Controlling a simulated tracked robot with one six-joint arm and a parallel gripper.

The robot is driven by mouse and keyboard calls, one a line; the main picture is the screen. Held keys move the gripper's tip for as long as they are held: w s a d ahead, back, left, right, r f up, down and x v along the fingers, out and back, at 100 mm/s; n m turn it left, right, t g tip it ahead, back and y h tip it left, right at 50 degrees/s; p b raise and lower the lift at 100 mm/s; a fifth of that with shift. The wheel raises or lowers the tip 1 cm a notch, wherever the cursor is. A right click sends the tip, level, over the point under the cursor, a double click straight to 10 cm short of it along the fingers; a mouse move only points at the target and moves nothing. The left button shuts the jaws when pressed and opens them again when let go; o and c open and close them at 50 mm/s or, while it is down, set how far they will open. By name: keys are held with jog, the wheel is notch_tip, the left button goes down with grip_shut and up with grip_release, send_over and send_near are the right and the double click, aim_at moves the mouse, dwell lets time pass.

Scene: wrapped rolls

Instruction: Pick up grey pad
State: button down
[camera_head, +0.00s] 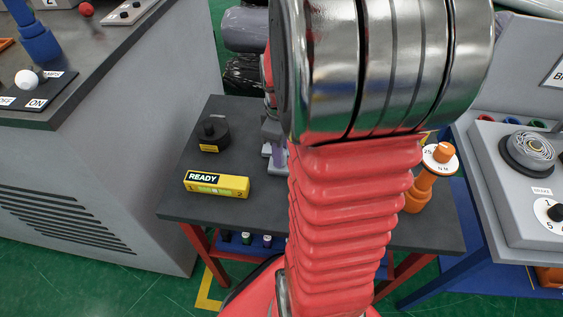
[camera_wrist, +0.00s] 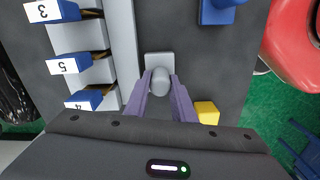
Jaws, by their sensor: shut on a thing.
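The grey pad (camera_wrist: 158,60) shows in the wrist view as a small light-grey square plate with a rounded grey knob on it. My gripper (camera_wrist: 161,84) has its two purple fingers closed on the knob, one on each side. The pad is over the dark table top, and I cannot tell whether it touches it. In the head view my arm hides much of the table, and only part of my gripper (camera_head: 276,152) shows at its left edge.
Blue blocks (camera_wrist: 69,64) with number labels stand left of the pad in the wrist view, and a yellow block (camera_wrist: 206,112) is at right. In the head view a yellow READY box (camera_head: 216,185), a black knobbed piece (camera_head: 213,136) and an orange stand (camera_head: 420,190) are on the table.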

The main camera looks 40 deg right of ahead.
notch_tip(320, 180, up, 10)
dwell(0.7)
dwell(0.4)
jog(key=c, duration=2.1)
grip_release()
jog(key=c, duration=0.3)
jog(key=shift+c, duration=0.2)
